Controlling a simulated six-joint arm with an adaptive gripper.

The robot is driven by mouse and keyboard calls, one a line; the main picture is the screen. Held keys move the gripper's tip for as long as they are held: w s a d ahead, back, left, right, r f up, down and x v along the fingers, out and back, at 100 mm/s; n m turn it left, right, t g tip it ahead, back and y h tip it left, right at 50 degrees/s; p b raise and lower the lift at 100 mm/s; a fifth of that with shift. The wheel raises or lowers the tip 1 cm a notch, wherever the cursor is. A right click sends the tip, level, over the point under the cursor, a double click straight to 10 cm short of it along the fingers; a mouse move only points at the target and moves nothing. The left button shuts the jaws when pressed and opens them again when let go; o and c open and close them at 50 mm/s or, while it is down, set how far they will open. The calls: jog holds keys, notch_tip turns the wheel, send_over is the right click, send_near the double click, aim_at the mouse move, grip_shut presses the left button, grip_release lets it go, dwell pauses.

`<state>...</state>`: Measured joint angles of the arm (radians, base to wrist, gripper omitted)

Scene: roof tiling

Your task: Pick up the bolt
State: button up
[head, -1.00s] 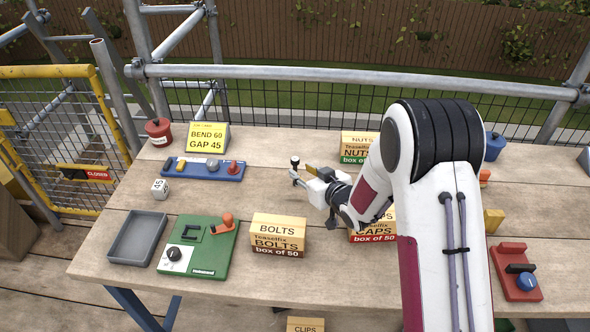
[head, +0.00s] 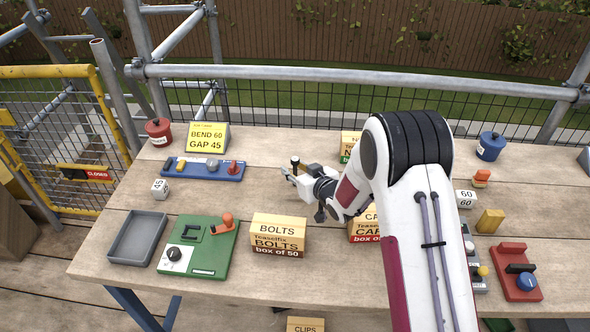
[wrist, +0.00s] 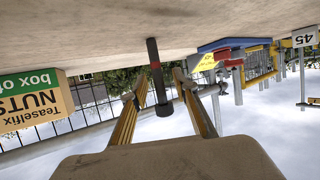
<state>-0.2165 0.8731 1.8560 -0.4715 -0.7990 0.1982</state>
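The bolt (head: 295,161) stands upright on the table, dark with its head at the top. My gripper (head: 287,173) is low over the table at the bolt. In the wrist view my gripper (wrist: 160,82) is open, with a yellow-edged finger on each side of the bolt and a visible gap to both. I cannot tell whether the bolt is fully between the fingertips or slightly beyond them.
The nuts box (head: 349,142) stands behind my arm, partly hidden; the caps box (head: 364,228) is in front. The bolts box (head: 278,235), green fixture (head: 200,247), grey tray (head: 137,238) and blue rack (head: 202,168) are to the left. Bare table lies between them.

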grip_shut()
jog(key=shift+r, duration=0.15)
jog(key=shift+r, duration=4.9)
